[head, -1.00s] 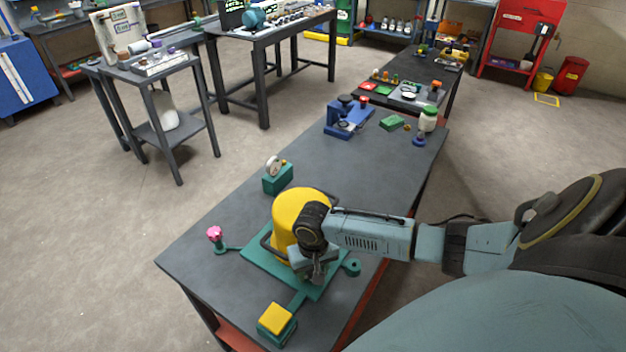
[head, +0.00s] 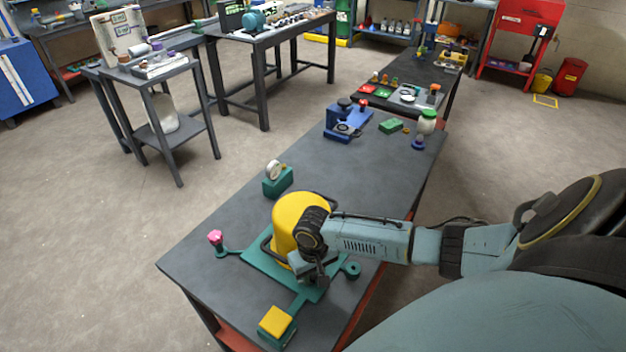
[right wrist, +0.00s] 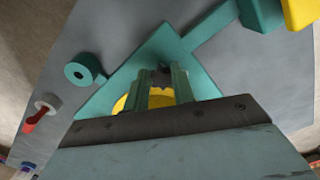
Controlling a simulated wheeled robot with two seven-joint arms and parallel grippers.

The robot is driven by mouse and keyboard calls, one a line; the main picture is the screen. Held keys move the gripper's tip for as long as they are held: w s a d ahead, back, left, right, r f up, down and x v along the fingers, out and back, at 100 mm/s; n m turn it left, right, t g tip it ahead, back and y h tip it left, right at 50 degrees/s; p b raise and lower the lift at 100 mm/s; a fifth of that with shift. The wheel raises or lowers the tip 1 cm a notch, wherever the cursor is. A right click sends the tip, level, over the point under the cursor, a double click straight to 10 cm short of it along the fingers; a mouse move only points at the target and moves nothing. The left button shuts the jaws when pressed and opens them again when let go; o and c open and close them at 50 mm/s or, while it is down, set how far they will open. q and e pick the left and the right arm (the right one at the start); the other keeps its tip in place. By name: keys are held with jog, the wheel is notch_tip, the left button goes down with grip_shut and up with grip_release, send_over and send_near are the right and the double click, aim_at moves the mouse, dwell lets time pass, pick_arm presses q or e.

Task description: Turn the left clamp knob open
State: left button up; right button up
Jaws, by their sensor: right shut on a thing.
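A pink clamp knob (head: 215,237) stands on a short teal post at the left side of the teal plate (head: 258,257). A yellow domed motor (head: 287,220) with dark handles sits on the plate. My right gripper (head: 318,280) is low at the front right side of the motor, well apart from the pink knob. In the right wrist view its fingers (right wrist: 160,85) are shut on a small dark part in front of the yellow body. The fingers hide most of that part, so I cannot tell exactly what it is. My left gripper is not in view.
A teal ring-topped post (head: 351,269) stands right of the plate. A yellow-topped block (head: 275,320) is at the front. A teal block with a gauge (head: 277,179) and a blue device (head: 345,122) stand farther back. The table between them is clear.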

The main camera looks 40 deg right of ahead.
aim_at(313, 278)
jog(key=o, duration=1)
jog(key=shift+r, duration=0.1)
notch_tip(313, 278, up, 13)
jog(key=p, duration=0.1)
dwell(0.3)
